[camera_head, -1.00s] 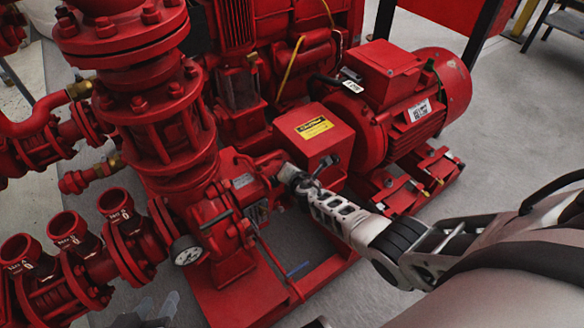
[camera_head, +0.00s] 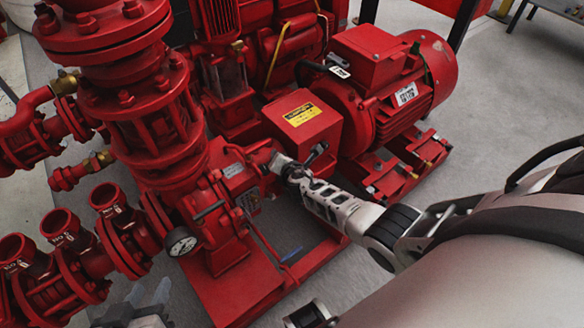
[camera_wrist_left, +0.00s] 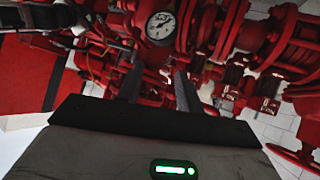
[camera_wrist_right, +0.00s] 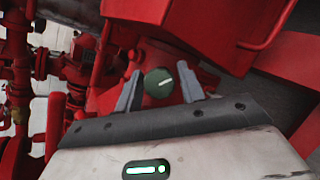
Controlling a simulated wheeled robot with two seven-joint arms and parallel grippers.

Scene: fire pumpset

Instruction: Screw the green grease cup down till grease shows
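The green grease cup (camera_wrist_right: 158,83) shows in the right wrist view as a round knob with a pale line across its face. It stands between the two fingertips of my right gripper (camera_wrist_right: 159,88). The fingers are apart on either side of the cup, with narrow gaps seeming to show. In the head view, my right arm reaches to the red pump bearing housing (camera_head: 235,172); the cup cannot be made out there. No grease can be made out. My left gripper (camera_head: 146,303) is open and empty at the lower left of the head view; its fingers also show in the left wrist view (camera_wrist_left: 158,88).
A pressure gauge (camera_head: 181,241) sits on the pump, left of the housing. A red coupling guard (camera_head: 304,121) with a yellow label and the red motor (camera_head: 390,90) stand behind my right arm. Flanged pipes (camera_head: 75,255) crowd the left.

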